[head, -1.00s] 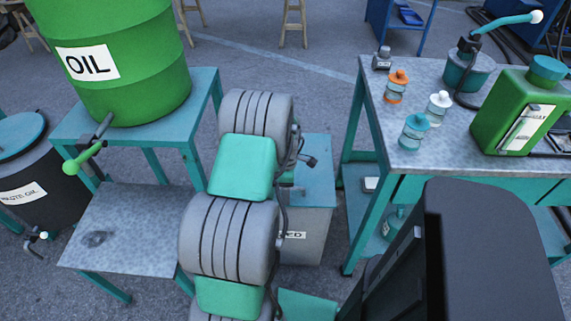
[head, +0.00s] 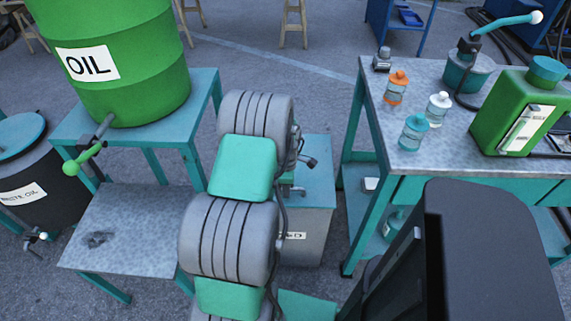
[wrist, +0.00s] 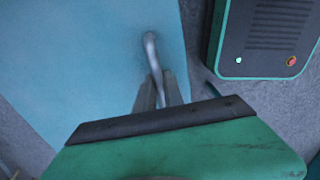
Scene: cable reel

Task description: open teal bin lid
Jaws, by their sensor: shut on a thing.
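The bin (head: 306,225) is a grey box with a flat teal-blue lid (head: 316,178), standing behind my arm in the head view. The lid looks closed. My arm hides its left part. In the wrist view the lid (wrist: 75,75) fills the left side, with a curved metal handle (wrist: 150,46) on it. My gripper (wrist: 158,85) is shut on the handle, its two grey fingers close together at the handle's near end. In the head view my arm mostly hides the fingers.
A workbench (head: 440,165) with several bottles and a green jerrycan (head: 520,112) stands right of the bin. A green oil drum (head: 115,65) sits on a teal stand (head: 205,90) to the left, above a low metal shelf (head: 135,215). Floor is open behind the bin.

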